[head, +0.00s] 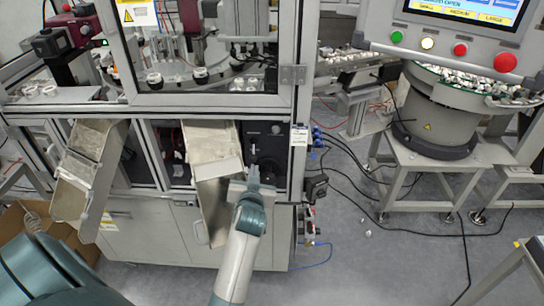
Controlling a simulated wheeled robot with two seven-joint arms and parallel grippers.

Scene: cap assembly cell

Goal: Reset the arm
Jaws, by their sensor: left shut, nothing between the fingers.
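My left gripper (253,176) is in the middle of the head view, at the end of my grey and teal arm. It is small in the picture; its fingers are together and nothing is held. It is over the front of the assembly machine, just right of the middle metal chute (212,143). Whether it touches the machine cannot be told. My right gripper is not in view.
The machine's lower cabinet (150,229) stands behind the arm. A second chute (86,168) slopes down at left above a cardboard box (12,222). A bowl feeder (435,110) and a control panel (460,30) stand at right. The grey floor at right is mostly clear, with cables.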

